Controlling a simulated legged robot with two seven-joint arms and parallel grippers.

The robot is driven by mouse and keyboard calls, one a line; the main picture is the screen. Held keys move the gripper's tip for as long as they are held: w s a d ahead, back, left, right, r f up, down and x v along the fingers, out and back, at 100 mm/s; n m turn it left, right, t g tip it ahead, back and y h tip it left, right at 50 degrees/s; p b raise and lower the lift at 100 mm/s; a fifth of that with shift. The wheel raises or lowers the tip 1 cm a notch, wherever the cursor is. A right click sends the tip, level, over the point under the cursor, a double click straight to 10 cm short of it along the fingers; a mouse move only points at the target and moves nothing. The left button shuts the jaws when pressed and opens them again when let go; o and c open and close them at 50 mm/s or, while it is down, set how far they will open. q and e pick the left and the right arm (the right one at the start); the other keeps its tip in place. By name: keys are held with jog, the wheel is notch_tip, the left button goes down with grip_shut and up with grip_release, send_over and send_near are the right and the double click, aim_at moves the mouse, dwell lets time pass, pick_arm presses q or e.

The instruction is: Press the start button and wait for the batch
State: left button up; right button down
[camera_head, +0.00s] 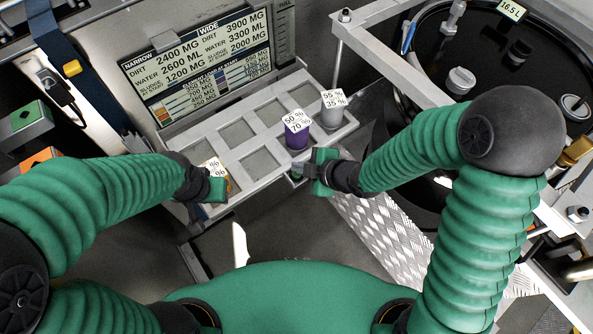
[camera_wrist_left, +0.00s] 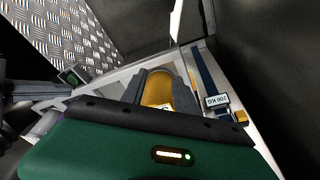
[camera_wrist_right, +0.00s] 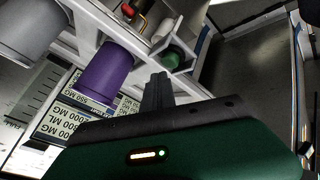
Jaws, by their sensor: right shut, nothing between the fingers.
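My right gripper (camera_head: 304,172) is shut and empty at the front edge of the rack. In the right wrist view its closed fingers (camera_wrist_right: 158,88) point toward a round green button (camera_wrist_right: 174,56) in a grey housing. They look close to it; contact cannot be told. In the head view, the right gripper mostly hides the button. My left gripper (camera_head: 222,186) is at the rack's front left. In the left wrist view its fingers lie on both sides of a yellow canister (camera_wrist_left: 158,88). I cannot tell whether they grip it.
A grey rack (camera_head: 228,160) with several square openings holds a purple canister (camera_head: 297,137) and a grey canister (camera_head: 332,115). Behind it stands a printed amounts board (camera_head: 200,62). A black tank (camera_head: 490,55) with a metal frame is at right. A treadplate step (camera_head: 385,235) lies below.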

aim_at(299, 175)
dwell(0.8)
pick_arm(q)
jog(key=shift+f+b, duration=0.3)
jog(key=shift+b, duration=0.05)
pick_arm(e)
jog(key=shift+f, duration=0.35)
